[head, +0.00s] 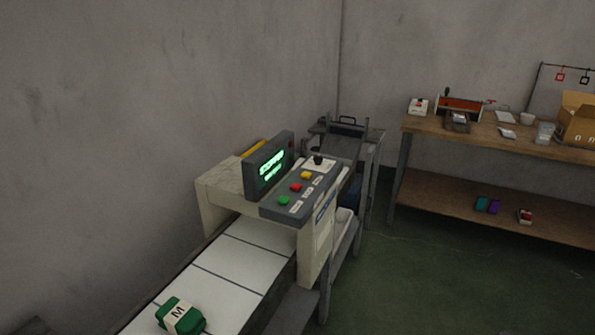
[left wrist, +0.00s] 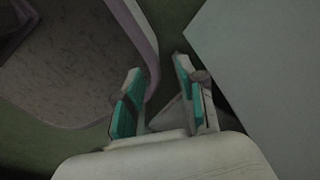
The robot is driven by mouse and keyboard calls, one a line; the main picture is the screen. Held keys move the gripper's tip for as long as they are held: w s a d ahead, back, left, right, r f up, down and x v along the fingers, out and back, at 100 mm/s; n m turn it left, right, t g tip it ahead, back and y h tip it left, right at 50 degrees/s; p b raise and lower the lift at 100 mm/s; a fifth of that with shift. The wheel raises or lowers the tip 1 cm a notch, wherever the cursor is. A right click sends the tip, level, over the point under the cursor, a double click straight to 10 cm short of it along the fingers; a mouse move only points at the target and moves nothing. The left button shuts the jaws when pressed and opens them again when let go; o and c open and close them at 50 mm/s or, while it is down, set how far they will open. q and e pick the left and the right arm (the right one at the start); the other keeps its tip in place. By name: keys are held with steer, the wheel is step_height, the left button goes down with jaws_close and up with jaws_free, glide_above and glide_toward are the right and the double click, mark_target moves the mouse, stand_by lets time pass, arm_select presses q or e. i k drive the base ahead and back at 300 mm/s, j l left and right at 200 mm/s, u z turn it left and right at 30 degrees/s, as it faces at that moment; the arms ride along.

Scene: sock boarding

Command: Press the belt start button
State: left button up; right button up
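The control panel (head: 305,187) slopes on top of the belt machine in the head view. It carries a green button (head: 284,200), a red button (head: 296,187), a yellow button (head: 306,175) and a black knob (head: 319,160). White labels sit beside the buttons, too small to read. The belt (head: 228,277) is white with dark cross lines. My left gripper (left wrist: 157,85) shows only in the left wrist view, its teal-padded fingers apart with nothing seen between them. No gripper shows in the head view, and my right gripper is out of sight.
A green package marked M (head: 181,316) lies on the belt. A display with green text (head: 270,165) stands behind the panel. A wooden workbench (head: 422,124) with a cardboard box (head: 577,120) stands at right. Green floor (head: 400,285) is clear between.

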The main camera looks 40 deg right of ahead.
mark_target(284, 200)
steer(key=l+z, duration=0.15)
steer(key=z, duration=0.2)
steer(key=l+z, duration=0.1)
steer(key=z, duration=0.3)
steer(key=i+l+z, duration=0.1)
steer(key=z, duration=0.25)
